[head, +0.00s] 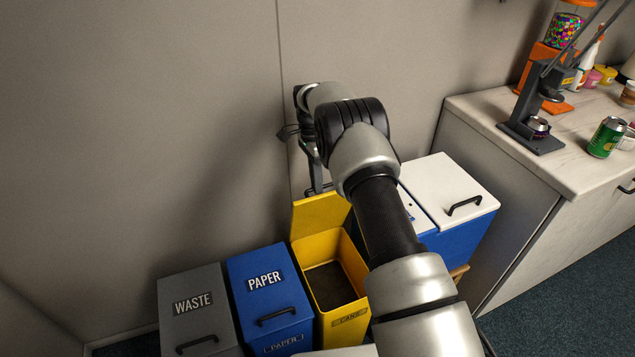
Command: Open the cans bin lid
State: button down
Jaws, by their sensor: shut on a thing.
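The cans bin (341,325) is yellow, with a worn label on its front that appears to read CANS. Its yellow lid (318,213) stands raised at the back, near the wall, and the dark inside of the bin shows. My gripper (312,160) is behind and above the raised lid, at its upper edge. It is shut on the lid's handle, though my arm and wrist hide most of the grip and the fingertips are hard to make out.
A grey WASTE bin (198,312) and a blue PAPER bin (268,298) stand closed to the left. A white-lidded blue bin (450,190) stands to the right, partly behind my arm. A counter (490,115) with a green can (606,137) is farther right.

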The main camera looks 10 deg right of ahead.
jog(key=shift+s+f, duration=0.25)
jog(key=shift+f, duration=0.3)
jog(key=c, duration=1.9)
grip_release()
jog(key=shift+w+f, duration=0.1)
jog(key=shift+f, duration=0.05)
jog(key=shift+o, duration=0.3)
notch_tip(320, 180, up, 12)
jog(key=w+p, duration=0.2)
jog(key=shift+w+a, duration=0.15)
jog(key=shift+a, duration=0.15)
jog(key=shift+r, duration=0.2)
